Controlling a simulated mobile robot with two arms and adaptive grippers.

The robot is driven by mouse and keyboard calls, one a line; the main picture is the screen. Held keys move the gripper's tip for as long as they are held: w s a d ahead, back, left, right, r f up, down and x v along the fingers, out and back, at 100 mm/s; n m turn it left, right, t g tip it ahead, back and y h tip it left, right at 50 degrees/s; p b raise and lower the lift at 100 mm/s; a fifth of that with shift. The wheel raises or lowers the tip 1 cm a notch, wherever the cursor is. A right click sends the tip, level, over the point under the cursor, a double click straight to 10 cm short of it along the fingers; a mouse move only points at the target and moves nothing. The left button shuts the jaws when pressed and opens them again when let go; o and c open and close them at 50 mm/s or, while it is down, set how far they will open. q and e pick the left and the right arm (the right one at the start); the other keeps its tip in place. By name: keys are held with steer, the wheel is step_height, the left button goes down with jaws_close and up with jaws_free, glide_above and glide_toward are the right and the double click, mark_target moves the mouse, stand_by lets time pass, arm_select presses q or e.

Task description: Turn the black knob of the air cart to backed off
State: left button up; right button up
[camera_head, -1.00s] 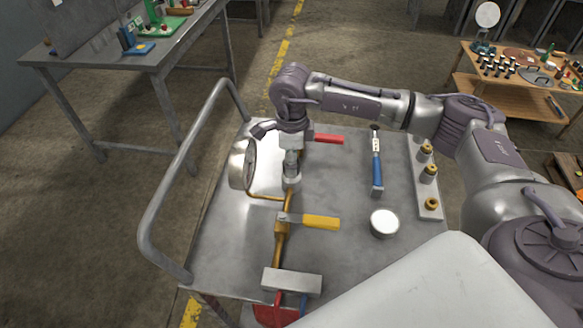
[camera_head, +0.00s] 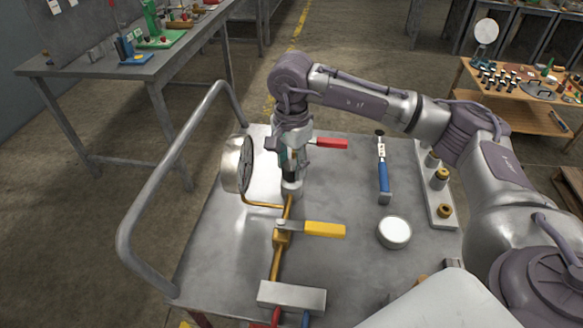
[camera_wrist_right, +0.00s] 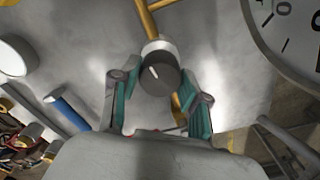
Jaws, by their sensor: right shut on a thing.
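The air cart (camera_head: 345,262) has a grey metal top with a brass pipe running along it. The black knob (camera_head: 291,177) sits on a silver body on this pipe, beside the round pressure gauge (camera_head: 237,166). In the right wrist view the knob (camera_wrist_right: 157,74) shows a white pointer mark on its dark face. My right gripper (camera_head: 290,165) points down over it, shut on the knob, with its teal fingers on either side; these fingers also show in the wrist view (camera_wrist_right: 156,82). The fingers partly hide the knob in the head view. My left gripper is not in view.
A yellow lever (camera_head: 324,230) and a red lever (camera_head: 328,143) stick out right of the pipe. A blue-handled tool (camera_head: 383,172), a white round tin (camera_head: 394,232) and a rack of brass fittings (camera_head: 441,179) stand to the right. The cart's rail (camera_head: 134,215) runs along the left.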

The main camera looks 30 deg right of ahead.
mark_target(291, 165)
steer(key=shift+r+n, duration=0.1)
steer(key=shift+n, duration=0.4)
steer(key=o, duration=1.1)
steer(key=shift+o, duration=0.2)
step_height(291, 165, up, 12)
steer(key=shift+a, duration=0.1)
